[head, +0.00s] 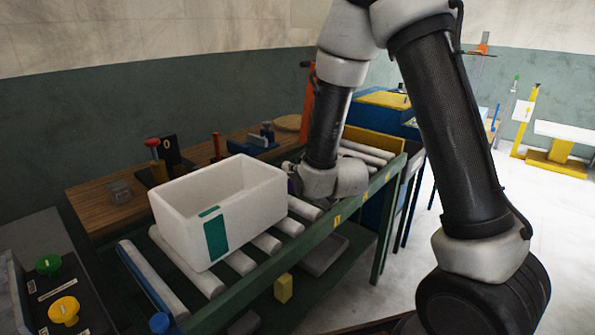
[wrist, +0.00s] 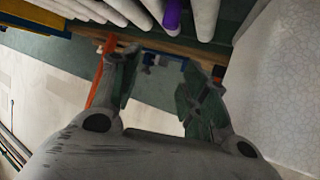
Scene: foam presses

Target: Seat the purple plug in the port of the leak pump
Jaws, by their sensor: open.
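A purple object, likely the plug (wrist: 172,14), shows at the top edge of the wrist view among the pale rollers, partly cut off. In the head view a small purple patch (head: 291,186) shows beside my wrist, mostly hidden. My gripper (wrist: 160,78) is open, with nothing between its fingers. The purple object is apart from the fingertips in the wrist picture. In the head view my gripper is largely hidden behind my wrist, over the rollers right of the white bin. I cannot tell which device is the leak pump; no port is clearly visible.
A white bin (head: 240,205) with a green label stands on the green-framed roller conveyor (head: 242,262). A wooden bench (head: 98,203) behind holds a red-topped device (head: 154,160) and a blue device (head: 262,138). A dark panel at lower left carries green (head: 48,264) and yellow (head: 64,310) knobs.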

